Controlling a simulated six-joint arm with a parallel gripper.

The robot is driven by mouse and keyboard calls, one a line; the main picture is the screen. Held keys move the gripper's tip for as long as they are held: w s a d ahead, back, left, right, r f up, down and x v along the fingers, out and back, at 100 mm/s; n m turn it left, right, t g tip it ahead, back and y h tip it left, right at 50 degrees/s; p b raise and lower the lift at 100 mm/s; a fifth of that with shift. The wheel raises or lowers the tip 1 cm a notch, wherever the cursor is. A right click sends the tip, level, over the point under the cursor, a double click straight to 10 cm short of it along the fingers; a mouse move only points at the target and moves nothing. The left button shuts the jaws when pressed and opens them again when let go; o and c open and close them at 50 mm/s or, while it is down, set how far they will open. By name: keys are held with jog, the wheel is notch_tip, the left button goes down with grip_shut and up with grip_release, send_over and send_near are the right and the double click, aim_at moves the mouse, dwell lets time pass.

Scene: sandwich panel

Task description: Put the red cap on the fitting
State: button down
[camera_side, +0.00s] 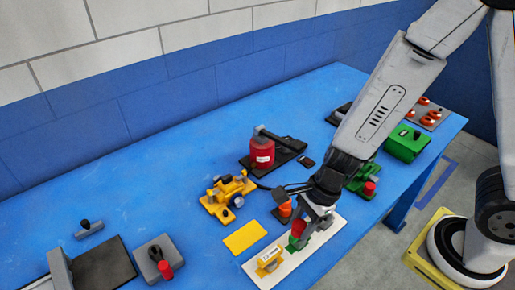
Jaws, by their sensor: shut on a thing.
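The red cap (298,228) is between the fingers of my gripper (303,231), which is shut on it. The gripper points down over the white panel (253,268). A green part (294,244), which looks like the fitting, stands on the panel just below the cap. The cap appears upright and close above the green part; I cannot tell if they touch. The fingers and wrist hide part of the panel and whatever is behind them.
A yellow block (270,259) stands on the panel's near end. An orange-red piece (285,209) is close behind the gripper. A yellow plate (245,237), a yellow fixture (229,192) and a red cylinder (262,154) stand left and behind. The blue table's left middle is clear.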

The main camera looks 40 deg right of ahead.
jog(key=shift+w, duration=0.15)
send_over(225, 211)
jog(key=s, duration=0.2)
notch_tip(225, 211, down, 3)
jog(key=shift+w+d+f, duration=0.1)
jog(key=shift+w+d, duration=0.1)
jog(key=shift+w, duration=0.3)
jog(key=shift+w+d+f, duration=0.1)
jog(key=shift+w+d, duration=0.05)
jog(key=shift+w, duration=0.3)
jog(key=shift+f, duration=0.2)
jog(key=shift+f, duration=2.25)
jog(key=shift+f, duration=1.6)
dwell(0.6)
grip_release()
dwell(0.5)
